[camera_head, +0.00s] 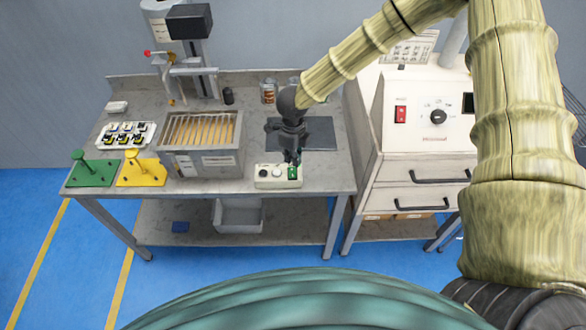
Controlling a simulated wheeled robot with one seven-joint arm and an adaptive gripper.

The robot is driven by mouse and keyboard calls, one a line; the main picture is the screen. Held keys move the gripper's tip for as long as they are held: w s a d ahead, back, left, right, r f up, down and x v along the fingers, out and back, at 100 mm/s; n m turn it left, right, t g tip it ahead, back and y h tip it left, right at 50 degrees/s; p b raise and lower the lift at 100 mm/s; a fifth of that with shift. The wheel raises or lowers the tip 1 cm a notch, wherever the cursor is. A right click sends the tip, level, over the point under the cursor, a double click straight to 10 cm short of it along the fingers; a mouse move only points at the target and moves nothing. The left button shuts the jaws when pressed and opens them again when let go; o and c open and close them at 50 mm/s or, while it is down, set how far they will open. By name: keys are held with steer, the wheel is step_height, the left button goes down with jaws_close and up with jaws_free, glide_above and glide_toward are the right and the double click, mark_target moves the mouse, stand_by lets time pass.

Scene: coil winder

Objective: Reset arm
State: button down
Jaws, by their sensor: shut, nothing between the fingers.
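My gripper (292,158) is dark and points down above the grey workbench (325,178). Its fingers are shut and hold nothing. The fingertips are at or just above the right end of a small white control box (266,183). The box carries a dark knob, a pale round part and a green part (293,173) at its right end. I cannot tell whether the fingertips touch the green part. My yellowish arm comes in from the upper right and bends down to the gripper.
A grey box with orange-brown slats (203,167) stands left of the control box. Green (92,173) and yellow (142,171) stands are at the bench's left front. A dark mat (318,135) lies behind my gripper. A white machine (428,125) stands right. Blue floor in front is mostly clear.

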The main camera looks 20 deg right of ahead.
stand_by(0.5)
steer(key=s+d+f+n+t+h+b, duration=0.2)
steer(key=s+d+f+n+h+b, duration=0.15)
steer(key=s+f+n, duration=1.15)
steer(key=s+f+n+g+y+b, duration=0.1)
steer(key=s+f+n+b, duration=0.1)
steer(key=s+n, duration=0.4)
steer(key=s+f+n+g+y+b, duration=0.1)
steer(key=s+f+n, duration=0.4)
steer(key=s, duration=1)
steer(key=shift+s+f+n+y+b, duration=0.15)
steer(key=shift+s+n+y+b, duration=0.2)
steer(key=shift+y+b, duration=0.45)
